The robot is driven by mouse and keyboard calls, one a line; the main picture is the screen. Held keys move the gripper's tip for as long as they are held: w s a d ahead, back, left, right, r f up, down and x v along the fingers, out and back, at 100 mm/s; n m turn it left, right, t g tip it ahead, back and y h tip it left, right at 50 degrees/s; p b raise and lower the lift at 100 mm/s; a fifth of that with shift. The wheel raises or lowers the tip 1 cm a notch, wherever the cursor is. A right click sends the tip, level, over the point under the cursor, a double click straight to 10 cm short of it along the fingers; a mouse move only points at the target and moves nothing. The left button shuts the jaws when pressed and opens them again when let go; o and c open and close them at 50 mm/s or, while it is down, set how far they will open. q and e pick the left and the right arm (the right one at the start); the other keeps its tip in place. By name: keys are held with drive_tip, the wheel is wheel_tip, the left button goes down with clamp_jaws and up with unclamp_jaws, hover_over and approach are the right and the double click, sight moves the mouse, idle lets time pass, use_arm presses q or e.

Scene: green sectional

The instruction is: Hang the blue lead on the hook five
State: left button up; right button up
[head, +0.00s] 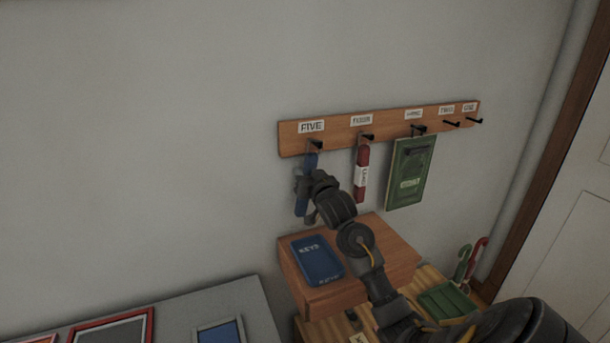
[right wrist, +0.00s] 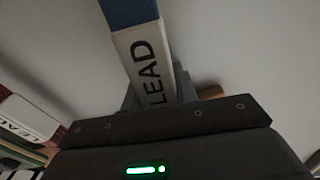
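The blue lead (head: 302,204) hangs upright against the wall below the hook five (head: 316,146), under the "FIVE" label (head: 311,127). Its top reaches up to the hook; I cannot tell whether its loop is over it. My right gripper (head: 307,187) is at the lead's middle and hides part of it. In the right wrist view, the lead's white "LEAD" label (right wrist: 145,62) runs down between the fingers (right wrist: 160,98), which appear shut on it. My left gripper is not in view.
A red lead (head: 361,178) and a green board (head: 409,175) hang from neighbouring hooks on the wooden rail (head: 386,122). The two rightmost hooks are bare. Below is a wooden shelf (head: 388,256) with a blue "KEYS" tray (head: 317,259). Umbrellas (head: 470,258) stand at the lower right.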

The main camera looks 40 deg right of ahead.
drive_tip(key=o, duration=0.5)
drive_tip(key=shift+s, duration=0.1)
